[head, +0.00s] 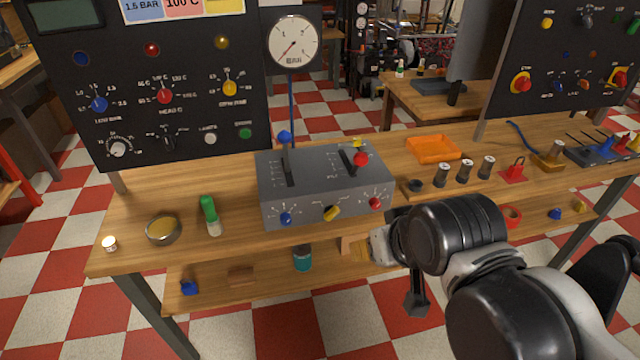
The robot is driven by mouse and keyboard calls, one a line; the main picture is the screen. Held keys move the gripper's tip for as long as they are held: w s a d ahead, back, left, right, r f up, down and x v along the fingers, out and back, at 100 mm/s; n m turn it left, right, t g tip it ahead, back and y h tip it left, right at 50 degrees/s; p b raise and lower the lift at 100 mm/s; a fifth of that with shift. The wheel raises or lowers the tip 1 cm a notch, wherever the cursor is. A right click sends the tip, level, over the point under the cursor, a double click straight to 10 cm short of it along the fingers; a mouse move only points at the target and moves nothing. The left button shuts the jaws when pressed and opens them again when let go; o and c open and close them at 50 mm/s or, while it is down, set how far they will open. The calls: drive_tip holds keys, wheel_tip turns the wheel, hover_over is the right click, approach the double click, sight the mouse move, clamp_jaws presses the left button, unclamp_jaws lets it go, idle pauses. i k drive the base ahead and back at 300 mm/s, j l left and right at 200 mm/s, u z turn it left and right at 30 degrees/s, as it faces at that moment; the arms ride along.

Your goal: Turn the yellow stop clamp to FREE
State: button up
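A grey control box (325,187) stands on the wooden bench, with two lever slots on top. A yellow knob (332,213) sits tilted in the middle of its front face, between a blue knob (286,218) and a red knob (375,203). A small yellow piece (357,142) is on top, behind the red-knobbed lever (360,158). I cannot tell which yellow part is the stop clamp, and its markings are too small to read. My gripper (416,303) is low at the right, in front of the bench and apart from the box; its fingers are mostly hidden.
A black panel (185,115) with knobs rises behind the box at left, and a gauge (293,42) stands behind it. An orange tray (433,149) and dark cylinders (464,172) stand right.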

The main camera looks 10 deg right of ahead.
sight(330, 211)
drive_tip(key=k+l+z, duration=0.1)
drive_tip(key=l, duration=0.25)
drive_tip(key=k+l+z, duration=0.1)
drive_tip(key=k+l, duration=0.2)
drive_tip(key=k+l+z, duration=0.15)
drive_tip(key=l, duration=0.3)
drive_tip(key=k+l+z, duration=0.1)
drive_tip(key=l, duration=0.3)
drive_tip(key=k, duration=0.1)
